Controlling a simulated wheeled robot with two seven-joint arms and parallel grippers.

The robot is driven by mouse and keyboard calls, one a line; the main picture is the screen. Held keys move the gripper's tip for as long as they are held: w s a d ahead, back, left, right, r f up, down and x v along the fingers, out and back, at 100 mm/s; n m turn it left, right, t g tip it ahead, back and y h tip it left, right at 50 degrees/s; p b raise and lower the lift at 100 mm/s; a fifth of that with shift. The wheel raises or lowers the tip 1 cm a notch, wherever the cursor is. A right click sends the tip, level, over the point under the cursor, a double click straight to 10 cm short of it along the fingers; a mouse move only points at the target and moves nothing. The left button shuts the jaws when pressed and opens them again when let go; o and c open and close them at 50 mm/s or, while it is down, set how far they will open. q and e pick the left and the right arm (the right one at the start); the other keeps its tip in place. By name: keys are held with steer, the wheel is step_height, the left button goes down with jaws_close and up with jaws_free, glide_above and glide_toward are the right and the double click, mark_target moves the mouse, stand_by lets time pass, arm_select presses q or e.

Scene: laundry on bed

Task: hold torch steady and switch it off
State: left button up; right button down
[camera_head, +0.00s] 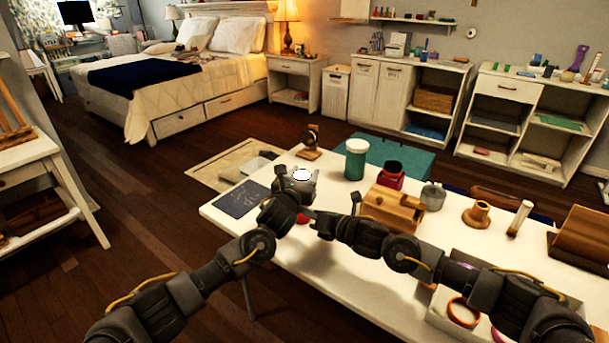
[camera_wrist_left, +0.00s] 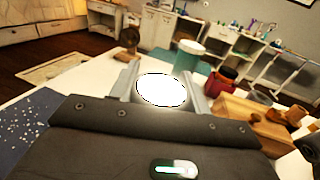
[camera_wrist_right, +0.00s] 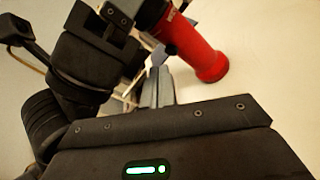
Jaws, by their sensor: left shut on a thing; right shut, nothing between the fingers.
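The torch is red, and its tail (camera_head: 303,218) shows below my left gripper in the head view. Its lens (camera_wrist_left: 161,91) glows bright white between the fingers in the left wrist view, facing up. My left gripper (camera_head: 297,184) is shut on the torch and holds it over the near left part of the table. My right gripper (camera_head: 308,213) is shut and empty, its fingertips close beside the torch. In the right wrist view the red torch body (camera_wrist_right: 205,55) stands just beyond the fingertips (camera_wrist_right: 157,85); I cannot tell whether they touch. Part of the torch is hidden by my left gripper.
The white table (camera_head: 330,262) carries a green-and-white jar (camera_head: 355,160), a red jar (camera_head: 391,176), a wooden box (camera_head: 393,208) and a grey pot (camera_head: 433,196). A dark sheet (camera_head: 241,199) lies at its left corner. A small wooden stand (camera_head: 310,143) is at the back edge.

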steer(key=shift+w, duration=0.2)
steer(key=shift+w, duration=0.3)
steer(key=shift+w, duration=0.3)
stand_by(0.7)
steer(key=shift+s, duration=0.75)
steer(key=shift+s, duration=0.1)
steer(key=shift+s+d, duration=0.2)
steer(key=shift+s, duration=2.7)
